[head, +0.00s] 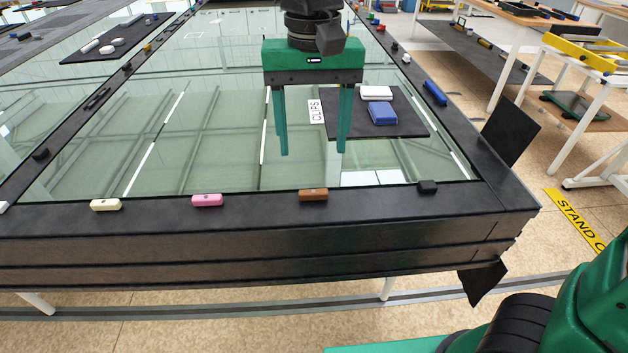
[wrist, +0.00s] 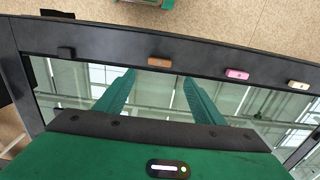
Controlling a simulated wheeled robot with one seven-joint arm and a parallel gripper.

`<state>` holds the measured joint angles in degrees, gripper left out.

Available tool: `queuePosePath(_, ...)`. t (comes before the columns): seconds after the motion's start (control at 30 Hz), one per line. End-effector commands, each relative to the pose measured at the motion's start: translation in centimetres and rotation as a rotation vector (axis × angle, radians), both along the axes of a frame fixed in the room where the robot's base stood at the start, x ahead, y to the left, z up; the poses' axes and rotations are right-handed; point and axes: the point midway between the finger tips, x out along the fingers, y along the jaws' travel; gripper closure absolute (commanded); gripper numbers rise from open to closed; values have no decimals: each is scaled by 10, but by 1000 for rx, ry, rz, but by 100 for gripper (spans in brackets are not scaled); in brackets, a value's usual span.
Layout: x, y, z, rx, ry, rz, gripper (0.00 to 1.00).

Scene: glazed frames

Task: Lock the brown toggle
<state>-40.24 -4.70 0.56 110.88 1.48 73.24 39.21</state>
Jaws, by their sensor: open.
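The brown toggle (head: 313,195) is a small block on the black near rail of the glazed frame, right of the pink toggle. It also shows in the wrist view (wrist: 159,62), near the top middle, beyond my fingertips. My gripper (head: 313,152) is open and empty, its two green fingers pointing down above the glass, set back from the rail. The fingers stand on either side of the brown toggle's line and apart from it. In the wrist view the fingers (wrist: 158,75) reach toward the rail. Nothing hides the brown toggle.
A pink toggle (head: 207,200) and a cream toggle (head: 106,204) sit to the left on the same rail. A black block (head: 428,187) sits at right. A dark mat (head: 400,126) with blue and white pieces lies behind my gripper, beside a CLIPS label (head: 317,111).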

Motion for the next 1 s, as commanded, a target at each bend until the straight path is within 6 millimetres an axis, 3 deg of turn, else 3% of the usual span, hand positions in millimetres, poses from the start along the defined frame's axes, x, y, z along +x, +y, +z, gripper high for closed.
queuePosePath(0.17,-1,-1,-19,-3,3,0,38)
queuePosePath(0.6,0,-2,-91,-2,2,-2,38)
queuePosePath(1.0,0,-2,-106,0,0,-3,38)
